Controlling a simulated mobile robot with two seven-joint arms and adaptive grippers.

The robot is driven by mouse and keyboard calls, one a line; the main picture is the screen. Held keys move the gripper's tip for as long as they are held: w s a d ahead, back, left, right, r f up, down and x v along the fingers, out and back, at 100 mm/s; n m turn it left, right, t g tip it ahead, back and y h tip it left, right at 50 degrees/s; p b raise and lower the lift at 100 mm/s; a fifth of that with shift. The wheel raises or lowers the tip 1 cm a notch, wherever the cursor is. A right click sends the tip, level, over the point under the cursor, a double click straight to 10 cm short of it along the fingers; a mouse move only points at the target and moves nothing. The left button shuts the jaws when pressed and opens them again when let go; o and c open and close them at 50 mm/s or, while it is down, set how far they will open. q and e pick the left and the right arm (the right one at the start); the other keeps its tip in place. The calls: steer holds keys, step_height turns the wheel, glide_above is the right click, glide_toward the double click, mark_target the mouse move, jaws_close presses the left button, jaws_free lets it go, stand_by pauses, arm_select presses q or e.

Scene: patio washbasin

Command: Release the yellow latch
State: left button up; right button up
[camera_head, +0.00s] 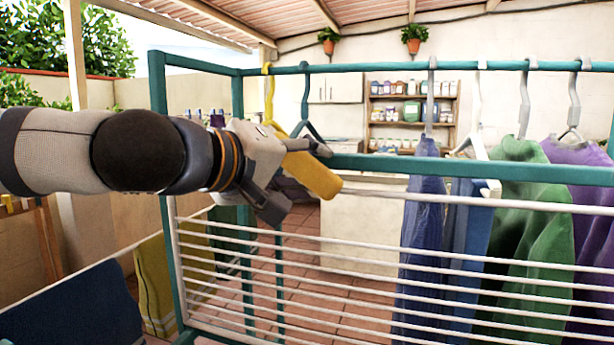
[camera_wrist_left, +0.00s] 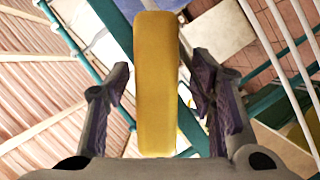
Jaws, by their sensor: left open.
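The yellow latch (camera_head: 317,178) shows in the head view as a rounded yellow bar slanting down to the right by the green top rail. My left gripper (camera_head: 300,178) reaches it from the left, and its body hides the latch's upper part. In the left wrist view, the yellow latch (camera_wrist_left: 156,85) stands lengthwise between the two fingers of my left gripper (camera_wrist_left: 160,82). The fingers are apart, with a visible gap on each side of the latch. My right gripper is not in view.
The green drying rack (camera_head: 450,168) with white wires (camera_head: 380,250) fills the front. Blue (camera_head: 424,215), green (camera_head: 515,220) and purple (camera_head: 590,170) clothes hang at the right. A shelf (camera_head: 412,100) stands behind.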

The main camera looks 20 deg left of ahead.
arm_select(q)
steer(key=shift+r, duration=0.15)
steer(key=shift+c, duration=0.2)
steer(key=c, duration=1.1)
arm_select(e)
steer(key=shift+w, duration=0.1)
arm_select(q)
steer(key=shift+n+t, duration=0.3)
steer(key=shift+n, duration=0.4)
steer(key=shift+n+h, duration=0.6)
steer(key=shift+n+t+b, duration=0.4)
steer(key=shift+n+b, duration=0.05)
steer(key=shift+n, duration=0.35)
steer(key=shift+n+t+h+b, duration=0.3)
steer(key=shift+n+b, duration=0.05)
steer(key=shift+n, duration=0.35)
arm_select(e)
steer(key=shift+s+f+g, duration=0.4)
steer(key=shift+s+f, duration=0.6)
arm_select(q)
steer(key=shift+r, duration=0.15)
